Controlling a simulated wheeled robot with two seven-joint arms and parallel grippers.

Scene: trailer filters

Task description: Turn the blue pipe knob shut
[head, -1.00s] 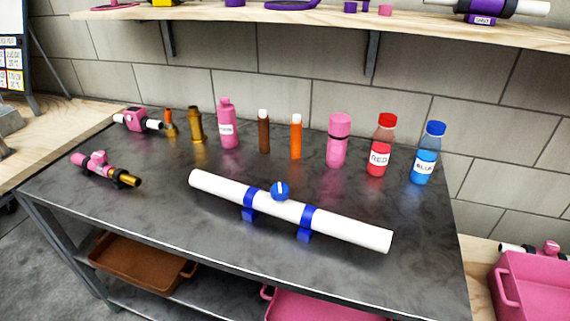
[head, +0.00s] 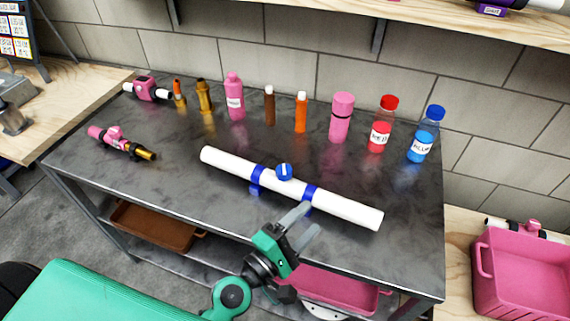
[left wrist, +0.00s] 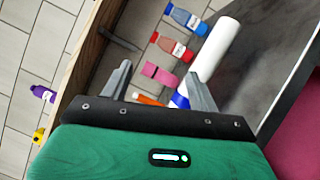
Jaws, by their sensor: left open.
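The blue pipe knob (head: 284,172) sits on top of a white pipe (head: 340,206) that lies on the dark metal table. A white mark on the knob's face runs roughly upright in the head view. Two blue brackets hold the pipe, one (head: 257,179) left of the knob and one (head: 308,197) right of it. My left gripper (head: 304,222) is open and empty, in front of the pipe and to the right of the knob, apart from it. In the left wrist view its fingers (left wrist: 160,85) are spread; the white pipe (left wrist: 216,50) shows beyond them, and the knob cannot be made out. My right gripper is not in view.
Several bottles stand behind the pipe, including a red one (head: 380,128) and a blue one (head: 424,138). A pink device (head: 120,143) lies at the table's left. A pink bin (head: 520,275) stands at right.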

